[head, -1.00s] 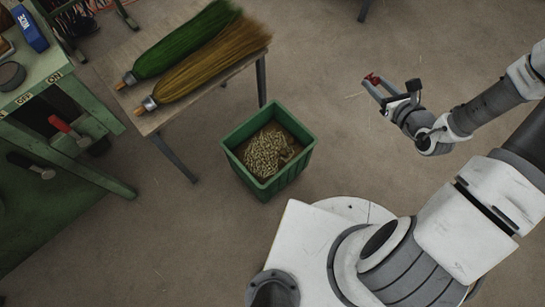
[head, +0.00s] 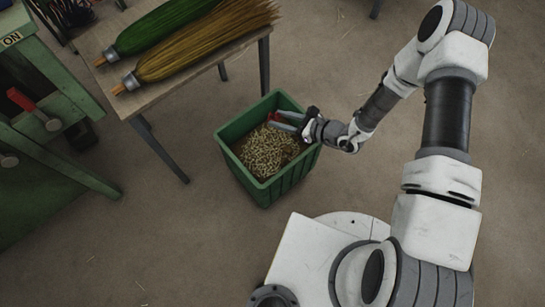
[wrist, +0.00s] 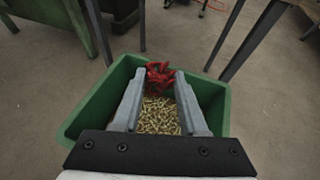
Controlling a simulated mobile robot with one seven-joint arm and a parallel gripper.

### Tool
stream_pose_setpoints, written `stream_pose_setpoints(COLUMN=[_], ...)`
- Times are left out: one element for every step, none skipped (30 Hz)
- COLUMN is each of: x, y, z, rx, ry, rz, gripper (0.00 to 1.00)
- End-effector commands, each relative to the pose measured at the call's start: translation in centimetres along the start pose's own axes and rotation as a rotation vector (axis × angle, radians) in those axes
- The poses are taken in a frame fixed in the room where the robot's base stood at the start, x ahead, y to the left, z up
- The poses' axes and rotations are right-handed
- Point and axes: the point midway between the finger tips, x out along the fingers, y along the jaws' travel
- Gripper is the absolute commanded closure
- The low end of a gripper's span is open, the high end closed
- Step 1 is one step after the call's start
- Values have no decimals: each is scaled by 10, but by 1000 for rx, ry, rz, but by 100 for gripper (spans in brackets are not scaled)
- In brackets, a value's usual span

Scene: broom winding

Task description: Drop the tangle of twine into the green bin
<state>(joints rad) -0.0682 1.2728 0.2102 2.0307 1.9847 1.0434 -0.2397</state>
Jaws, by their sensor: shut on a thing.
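The tangle of twine (wrist: 160,76) is a small red bundle. It is held between the fingertips of my gripper (wrist: 158,82), which is shut on it. In the head view my gripper (head: 272,120) reaches in from the right over the green bin (head: 228,158), and the twine shows as a small red spot at its tips. The bin stands on the floor and holds a layer of pale pellet-like pieces (head: 262,152). In the wrist view the bin's rim (wrist: 88,112) surrounds the fingers, with the pieces below them. I cannot tell the twine's exact height above the pieces.
A wooden table (head: 112,38) at the upper left bears a green broom head (head: 160,28) and a brown one (head: 200,45). The floor right of the bin is clear.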

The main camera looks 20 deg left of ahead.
Motion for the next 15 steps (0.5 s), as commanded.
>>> stream_pose_setpoints(x=[2, 2, 4, 5, 6, 8, 9, 11, 12, 14, 15, 17, 18, 19, 20], y=[0, 0, 0, 0, 0, 0, 0, 0, 0, 0, 0, 0, 0, 0, 0], z=[-4, -6, -10, -12, -16, -20, -24, -27, -32, -35, -39, -43, -45, -48, -50], rx=[0, 0, 0, 1, 1, 1, 1, 1, 1, 1, 1, 1, 1, 1, 1], ry=[0, 0, 1, 1, 1, 1, 1, 1, 1, 1, 1, 1, 1, 1, 0], rz=[0, 0, -1, -1, -1, -1, -1, -1, -2, -2, -2, -2, -2, -2, -2], gripper=[100, 100, 100, 100, 100, 100, 100, 100, 100, 100, 100, 100, 100, 100, 100])
